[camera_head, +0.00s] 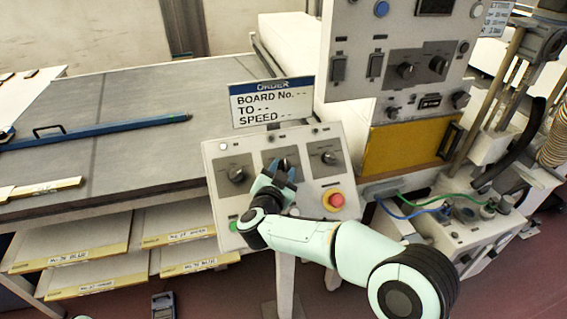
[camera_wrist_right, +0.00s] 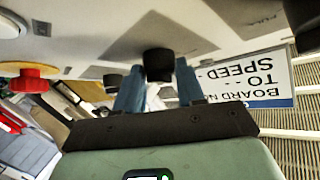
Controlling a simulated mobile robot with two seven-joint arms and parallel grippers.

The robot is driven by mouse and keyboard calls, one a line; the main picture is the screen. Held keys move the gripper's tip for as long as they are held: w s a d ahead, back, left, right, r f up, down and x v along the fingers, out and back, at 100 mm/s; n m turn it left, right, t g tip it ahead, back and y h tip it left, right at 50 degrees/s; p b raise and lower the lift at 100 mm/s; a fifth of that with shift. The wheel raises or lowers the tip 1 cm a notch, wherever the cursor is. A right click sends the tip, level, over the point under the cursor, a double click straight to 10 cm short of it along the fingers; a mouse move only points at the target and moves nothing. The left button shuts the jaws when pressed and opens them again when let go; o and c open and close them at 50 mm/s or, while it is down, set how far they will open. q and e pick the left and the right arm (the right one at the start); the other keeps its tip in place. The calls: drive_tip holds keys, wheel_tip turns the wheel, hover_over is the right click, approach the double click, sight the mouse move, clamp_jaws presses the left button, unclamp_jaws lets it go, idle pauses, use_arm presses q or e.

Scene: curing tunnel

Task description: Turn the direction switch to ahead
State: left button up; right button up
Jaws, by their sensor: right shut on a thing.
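A tilted control box (camera_head: 215,160) carries three dark rotary knobs on grey plates; their labels are too small to read, so I cannot tell which is marked as the direction switch. My right gripper (camera_head: 280,172) reaches the middle knob (camera_head: 288,163) and partly covers it. In the right wrist view the two blue fingers of the gripper (camera_wrist_right: 157,82) close around the black knob (camera_wrist_right: 157,62) from both sides. The pointing direction of this knob is hidden. My left gripper is not in view.
The left knob (camera_head: 236,174) and right knob (camera_head: 329,157) flank the gripper closely. A red button on yellow (camera_head: 334,200) and a green button (camera_head: 234,226) sit lower. An order sign (camera_head: 272,102) stands behind. A taller panel (camera_head: 400,35) rises at right.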

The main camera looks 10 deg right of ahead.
drive_tip(key=m+g+p, duration=0.1)
drive_tip(key=m, duration=0.1)
drive_tip(key=m+g+h+p, duration=0.1)
drive_tip(key=m+g+p, duration=0.1)
drive_tip(key=m, duration=0.1)
drive_tip(key=w+r+m+g+h+p, duration=0.1)
drive_tip(key=m+g+p, duration=0.1)
drive_tip(key=shift+a, duration=0.25)
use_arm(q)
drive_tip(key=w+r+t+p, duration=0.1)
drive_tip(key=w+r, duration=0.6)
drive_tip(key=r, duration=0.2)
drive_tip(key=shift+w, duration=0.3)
use_arm(e)
drive_tip(key=shift+s+m+g, duration=0.1)
drive_tip(key=shift+m+g, duration=0.6)
drive_tip(key=shift+m, duration=0.2)
drive_tip(key=o, duration=1)
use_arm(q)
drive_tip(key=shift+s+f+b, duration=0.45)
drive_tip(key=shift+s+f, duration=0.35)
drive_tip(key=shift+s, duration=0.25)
use_arm(e)
drive_tip(key=shift+f+v, duration=0.1)
drive_tip(key=shift+v, duration=3.25)
drive_tip(key=shift+f+v, duration=0.15)
drive_tip(key=shift+v, duration=3.15)
drive_tip(key=shift+a, duration=0.1)
